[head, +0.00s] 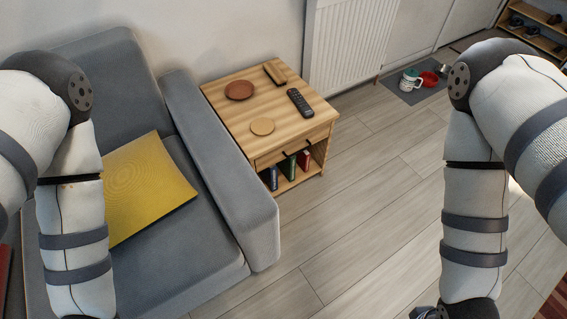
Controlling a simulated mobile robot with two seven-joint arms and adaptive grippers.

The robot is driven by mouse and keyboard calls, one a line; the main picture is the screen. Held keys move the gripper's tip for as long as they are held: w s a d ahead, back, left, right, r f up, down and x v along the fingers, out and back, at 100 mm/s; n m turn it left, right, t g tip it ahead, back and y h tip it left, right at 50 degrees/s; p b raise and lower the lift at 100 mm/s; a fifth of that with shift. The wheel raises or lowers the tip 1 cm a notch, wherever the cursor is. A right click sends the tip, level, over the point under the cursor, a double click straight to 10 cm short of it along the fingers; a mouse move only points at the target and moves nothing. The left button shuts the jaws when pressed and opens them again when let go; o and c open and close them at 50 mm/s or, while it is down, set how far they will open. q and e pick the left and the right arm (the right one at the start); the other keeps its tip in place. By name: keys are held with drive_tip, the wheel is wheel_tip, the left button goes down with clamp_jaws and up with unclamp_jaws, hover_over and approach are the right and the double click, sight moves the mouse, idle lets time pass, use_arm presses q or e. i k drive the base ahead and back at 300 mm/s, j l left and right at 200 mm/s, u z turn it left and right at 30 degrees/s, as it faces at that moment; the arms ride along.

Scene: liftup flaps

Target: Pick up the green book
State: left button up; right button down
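The green book (291,167) stands upright in the open lower shelf of the wooden side table (225,104). It is between a blue book (272,177) on its left and a red book (304,160) on its right. Only the front edges of the books show under the drawer. My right arm hangs down at the right, and a dark part of my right gripper (429,313) shows at the bottom edge; its fingers are out of frame. My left arm hangs over the sofa at the left, its gripper below the frame. Both arms are well apart from the books.
A grey sofa (240,185) with a yellow cushion (140,185) adjoins the table's left side. A remote (300,102), a brown plate (239,90) and a round coaster (262,126) lie on top. The floor (350,225) before the table is clear.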

sight(287, 167)
drive_tip(key=i+l+u, duration=0.2)
drive_tip(key=l, duration=0.25)
drive_tip(key=i+l+u, duration=0.15)
drive_tip(key=l, duration=0.3)
drive_tip(key=i+l+u, duration=0.2)
drive_tip(key=l, duration=0.3)
drive_tip(key=i+l+u, duration=0.15)
drive_tip(key=l, duration=0.35)
drive_tip(key=l+u, duration=0.2)
drive_tip(key=l, duration=0.3)
drive_tip(key=i+l+u, duration=0.15)
drive_tip(key=l, duration=0.4)
